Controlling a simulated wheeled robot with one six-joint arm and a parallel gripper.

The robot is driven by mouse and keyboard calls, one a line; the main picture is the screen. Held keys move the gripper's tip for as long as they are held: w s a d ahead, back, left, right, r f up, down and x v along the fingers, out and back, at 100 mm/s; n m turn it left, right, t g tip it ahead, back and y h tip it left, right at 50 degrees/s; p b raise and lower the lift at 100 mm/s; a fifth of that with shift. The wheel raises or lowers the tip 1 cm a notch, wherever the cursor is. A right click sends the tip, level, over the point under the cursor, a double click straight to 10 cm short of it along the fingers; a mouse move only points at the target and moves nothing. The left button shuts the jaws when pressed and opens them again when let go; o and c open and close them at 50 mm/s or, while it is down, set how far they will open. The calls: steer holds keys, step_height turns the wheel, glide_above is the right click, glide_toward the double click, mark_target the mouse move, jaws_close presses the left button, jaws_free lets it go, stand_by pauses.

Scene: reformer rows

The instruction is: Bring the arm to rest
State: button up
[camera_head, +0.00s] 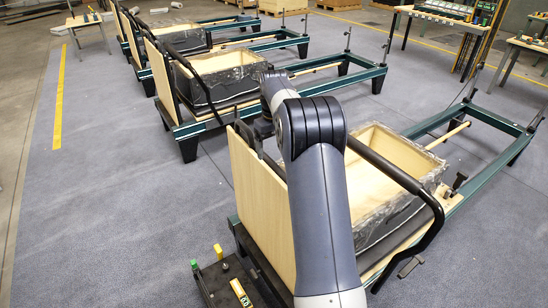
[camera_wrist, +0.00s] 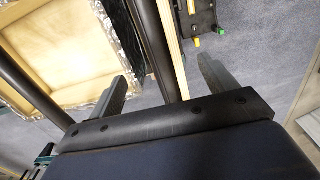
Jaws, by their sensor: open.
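My arm (camera_head: 325,200) rises from the bottom of the head view and bends over the nearest reformer. My gripper (camera_wrist: 165,70) shows in the wrist view with its two grey fingers apart and nothing between them. The nearest reformer has a pale upright board (camera_head: 254,185), a green frame (camera_head: 492,116) and a curved black bar (camera_head: 385,165). An open wooden box (camera_head: 412,152) in clear wrap sits on it. The box wall (camera_wrist: 85,94) and a dark bar (camera_wrist: 154,45) lie beyond the fingers.
More reformers with wrapped boxes (camera_head: 227,77) stand in a row behind. Tables with small parts (camera_head: 440,12) are at the upper right. A black fixture (camera_head: 222,280) with yellow and green parts is at the bottom. Grey floor (camera_head: 110,190) is clear on the left.

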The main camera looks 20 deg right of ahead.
mark_target(274, 165)
steer(key=shift+r, duration=0.25)
step_height(274, 165, down, 11)
steer(key=shift+r+p, duration=0.15)
steer(key=shift+p, duration=0.5)
steer(key=shift+r, duration=0.35)
steer(key=shift+r, duration=0.1)
